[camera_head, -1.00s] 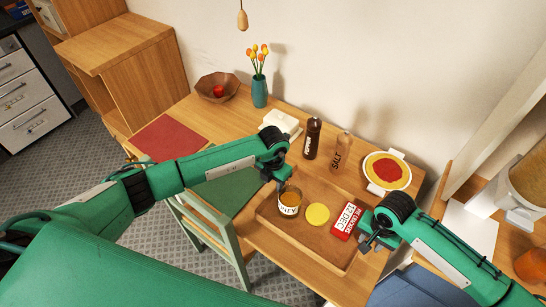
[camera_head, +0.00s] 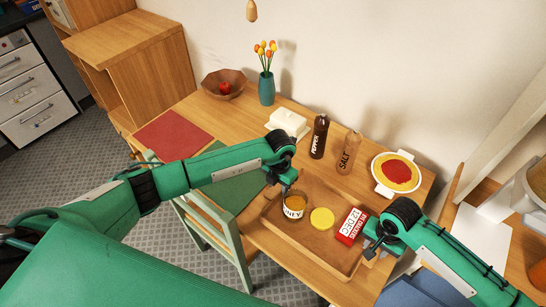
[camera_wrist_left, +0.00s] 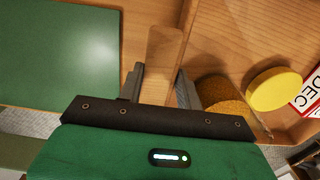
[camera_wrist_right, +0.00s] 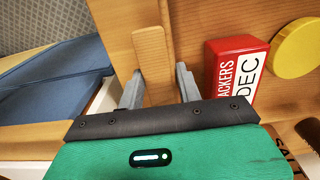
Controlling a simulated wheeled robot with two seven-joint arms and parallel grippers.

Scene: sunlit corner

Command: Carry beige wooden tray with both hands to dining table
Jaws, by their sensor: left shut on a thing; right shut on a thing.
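The beige wooden tray (camera_head: 300,242) is over the near right part of the dining table (camera_head: 236,118); I cannot tell whether it touches the top. My left gripper (camera_head: 285,182) is shut on its left end, on a tab in the left wrist view (camera_wrist_left: 164,45). My right gripper (camera_head: 372,248) is shut on its right end, on a tab in the right wrist view (camera_wrist_right: 152,55). The tray holds a honey jar (camera_head: 294,207), a yellow disc (camera_head: 321,219) and a red crackers box (camera_head: 350,226). The jar is partly hidden in the left wrist view.
Behind the tray stand a pepper mill (camera_head: 319,138), a salt mill (camera_head: 349,153), a white butter dish (camera_head: 288,122) and a plate of red food (camera_head: 397,172). A green mat (camera_head: 225,175) lies left of the tray. A green chair (camera_head: 215,235) stands at the table's front.

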